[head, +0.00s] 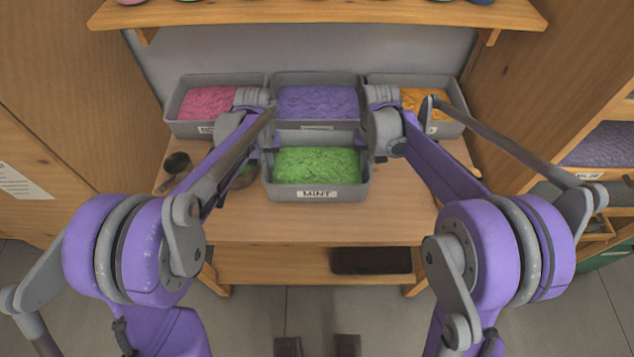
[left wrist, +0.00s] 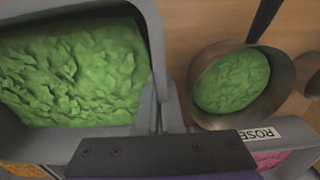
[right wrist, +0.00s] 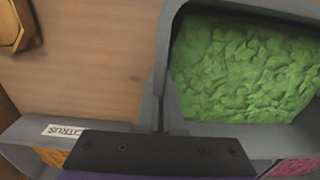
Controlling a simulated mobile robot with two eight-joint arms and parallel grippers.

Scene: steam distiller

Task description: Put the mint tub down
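The mint tub (head: 317,194) is a grey open tub full of green leaf, labelled MINT, in the middle of the head view. It looks level, in front of the purple-filled tub. My left gripper (head: 268,143) is at its left rim and my right gripper (head: 377,152) at its right rim. In the left wrist view (left wrist: 160,108) and the right wrist view (right wrist: 160,108), the fingers close on the tub's side walls. The tub's underside is hidden, so I cannot tell whether it touches the wooden table (head: 400,215).
Behind stand the pink rose tub (head: 208,103), the purple tub (head: 318,102) and the orange citrus tub (head: 452,127). A metal pot with green leaf (left wrist: 242,82) sits close left of the mint tub. A dark scoop (head: 177,163) lies farther left. The table's front right is clear.

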